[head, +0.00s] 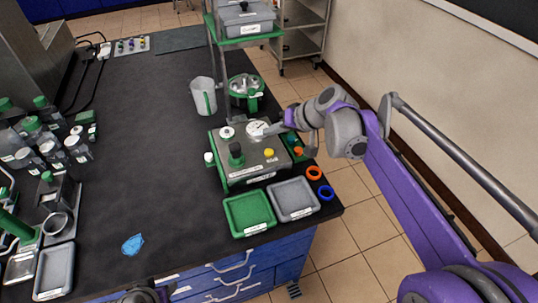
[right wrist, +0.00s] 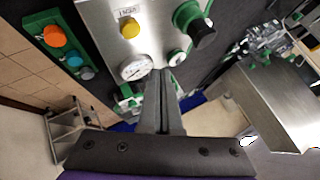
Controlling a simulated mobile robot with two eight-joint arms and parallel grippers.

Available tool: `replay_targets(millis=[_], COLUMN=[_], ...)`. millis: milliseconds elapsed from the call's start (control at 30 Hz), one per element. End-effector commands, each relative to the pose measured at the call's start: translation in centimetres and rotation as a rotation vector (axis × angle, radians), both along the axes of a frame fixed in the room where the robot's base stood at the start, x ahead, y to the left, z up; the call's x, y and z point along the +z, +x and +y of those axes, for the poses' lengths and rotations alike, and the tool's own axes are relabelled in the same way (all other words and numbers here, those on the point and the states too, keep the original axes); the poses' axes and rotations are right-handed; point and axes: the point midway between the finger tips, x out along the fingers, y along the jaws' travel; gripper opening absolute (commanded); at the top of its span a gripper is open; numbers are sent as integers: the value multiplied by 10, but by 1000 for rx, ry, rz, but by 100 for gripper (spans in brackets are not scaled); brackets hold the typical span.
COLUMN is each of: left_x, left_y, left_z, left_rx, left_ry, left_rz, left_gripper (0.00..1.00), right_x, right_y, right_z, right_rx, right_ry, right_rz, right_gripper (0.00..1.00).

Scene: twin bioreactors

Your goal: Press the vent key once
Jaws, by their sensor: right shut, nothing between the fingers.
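A metal control box (head: 240,172) with green edges stands on the dark bench. A yellow round key (head: 269,153) sits on its top near the front right; a small label lies beside it, too blurred to read surely as vent. The yellow key also shows in the right wrist view (right wrist: 130,28). My right gripper (head: 270,130) is shut and empty over the back of the box, beside the round dial gauge (head: 257,128) and behind the yellow key. In the right wrist view its fingertips (right wrist: 172,76) are apart from the key. A dark part at the head view's bottom edge may be my left gripper (head: 146,294).
A black knob (head: 236,149) and a white-capped fitting (head: 226,133) rise from the box. A green button strip (right wrist: 62,45) stands beside it. Green (head: 249,213) and grey (head: 293,199) trays lie in front; a jug (head: 203,96) stands behind. The bench middle is mostly clear.

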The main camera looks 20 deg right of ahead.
Motion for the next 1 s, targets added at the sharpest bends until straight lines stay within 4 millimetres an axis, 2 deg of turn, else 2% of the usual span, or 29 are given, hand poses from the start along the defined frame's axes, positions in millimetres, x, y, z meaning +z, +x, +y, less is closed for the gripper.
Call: replay_targets(millis=[33,133,333,1000], left_x=[-12,-24,-35,-37], left_y=[-2,-4,-5,-6], left_z=[0,0,0,0], left_rx=[0,0,0,0], left_ry=[0,0,0,0], left_rz=[4,9,12,13], left_gripper=[50,50,50,50], right_x=[-14,-29,-49,-53], right_y=[-1,-1,0,0], right_z=[0,0,0,0], right_rx=[0,0,1,0], right_ry=[0,0,0,0], right_rz=[2,2,1,0], right_gripper=[0,0,0,0])
